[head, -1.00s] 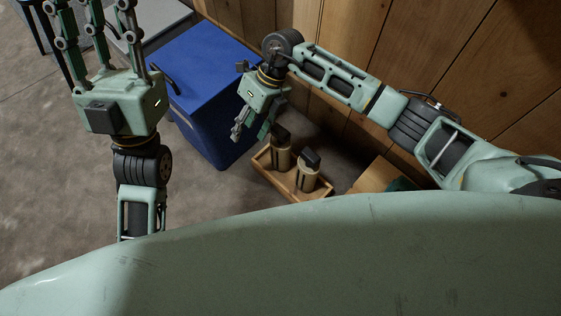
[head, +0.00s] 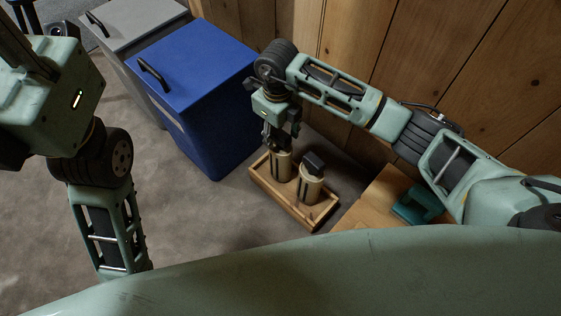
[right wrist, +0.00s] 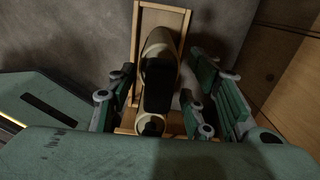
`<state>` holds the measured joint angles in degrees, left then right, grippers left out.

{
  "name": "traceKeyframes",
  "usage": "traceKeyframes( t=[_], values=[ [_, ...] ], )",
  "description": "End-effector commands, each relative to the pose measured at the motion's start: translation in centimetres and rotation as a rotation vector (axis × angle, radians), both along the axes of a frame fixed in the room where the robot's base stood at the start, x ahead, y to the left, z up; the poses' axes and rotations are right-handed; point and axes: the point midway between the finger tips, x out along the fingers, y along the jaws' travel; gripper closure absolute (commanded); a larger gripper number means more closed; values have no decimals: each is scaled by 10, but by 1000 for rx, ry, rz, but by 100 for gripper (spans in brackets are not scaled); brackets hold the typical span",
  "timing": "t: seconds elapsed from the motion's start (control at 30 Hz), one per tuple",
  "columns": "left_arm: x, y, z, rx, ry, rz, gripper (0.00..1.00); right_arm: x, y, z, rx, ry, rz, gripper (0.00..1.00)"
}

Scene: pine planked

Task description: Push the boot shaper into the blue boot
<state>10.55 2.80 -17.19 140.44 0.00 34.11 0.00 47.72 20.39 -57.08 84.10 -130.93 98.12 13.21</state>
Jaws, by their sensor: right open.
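No blue boot can be made out. Two cream cylinders with black tops stand in a wooden tray; I cannot tell whether either is the boot shaper. My right gripper (head: 281,143) points down over the left cylinder (head: 281,167) and hides its top. The right cylinder (head: 311,190) stands clear beside it. In the right wrist view the open right gripper (right wrist: 163,95) has its fingers on either side of a black top (right wrist: 157,78), with gaps showing. My left arm is at the left; its gripper (head: 28,28) is partly cut off by the frame edge.
The wooden tray (head: 322,218) sits on the grey floor. A blue box (head: 195,65) with a black handle and a grey box (head: 130,22) stand behind it. A teal item (head: 417,206) lies on a wooden surface (head: 375,205) at right. A plank wall closes the back right.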

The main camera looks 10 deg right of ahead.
Motion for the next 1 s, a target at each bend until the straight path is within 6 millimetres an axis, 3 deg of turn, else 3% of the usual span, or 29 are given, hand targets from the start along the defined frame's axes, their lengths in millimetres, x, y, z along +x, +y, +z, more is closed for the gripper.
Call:
traceKeyframes(
  t=[0.33,0.87,1.0],
  values=[
    [-3,0,3,2,-15,1,69,1,0,-8,1,-2,0,53],
    [-2,-1,2,2,-15,1,69,0,0,-8,2,-1,0,99],
    [-2,-1,2,2,-15,0,69,0,0,-8,2,-1,0,100]
  ],
)
